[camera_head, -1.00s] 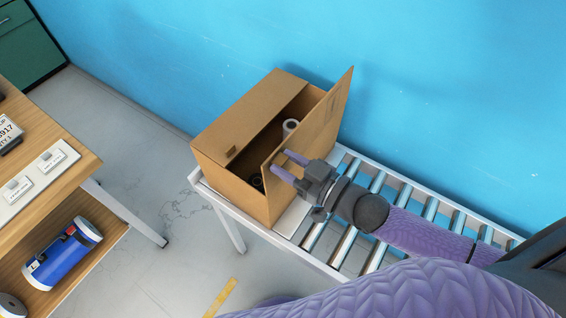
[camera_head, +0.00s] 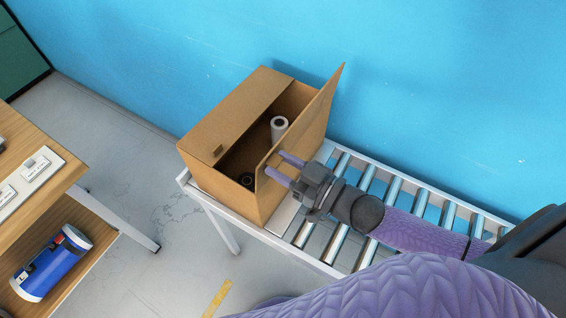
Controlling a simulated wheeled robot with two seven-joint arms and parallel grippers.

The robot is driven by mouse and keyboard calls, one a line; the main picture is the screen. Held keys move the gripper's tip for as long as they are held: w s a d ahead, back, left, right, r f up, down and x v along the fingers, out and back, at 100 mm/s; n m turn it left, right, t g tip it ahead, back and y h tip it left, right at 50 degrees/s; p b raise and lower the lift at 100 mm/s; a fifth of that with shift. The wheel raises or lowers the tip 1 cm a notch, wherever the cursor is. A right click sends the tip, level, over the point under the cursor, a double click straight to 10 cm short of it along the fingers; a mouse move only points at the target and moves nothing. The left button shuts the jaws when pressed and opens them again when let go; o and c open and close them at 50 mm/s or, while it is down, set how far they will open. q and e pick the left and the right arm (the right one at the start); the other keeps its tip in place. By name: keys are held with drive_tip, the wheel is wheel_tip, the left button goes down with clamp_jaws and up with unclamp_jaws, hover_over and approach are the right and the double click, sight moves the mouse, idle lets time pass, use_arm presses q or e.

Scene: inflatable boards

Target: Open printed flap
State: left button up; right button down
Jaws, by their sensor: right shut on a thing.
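A brown cardboard box (camera_head: 219,188) stands on the left end of a roller conveyor. Its right flap (camera_head: 313,117) is raised, standing steeply up and leaning a little outward. Its left flap (camera_head: 235,110) lies across the left part of the top. My right gripper (camera_head: 276,168) is shut on the near edge of the raised flap, with its purple fingers at that edge. Through the gap I see a white roll (camera_head: 279,127) and a dark round thing (camera_head: 247,181) inside the box. My left gripper is not in view.
The roller conveyor (camera_head: 357,185) runs right from the box along the blue wall. At the left is a wooden table (camera_head: 35,150) with white panels on top and a blue cylinder (camera_head: 52,262) on its lower shelf. Grey floor lies free between table and conveyor.

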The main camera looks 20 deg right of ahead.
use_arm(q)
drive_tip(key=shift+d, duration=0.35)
use_arm(e)
drive_tip(key=shift+s+f, duration=0.1)
drive_tip(key=shift+f, duration=0.2)
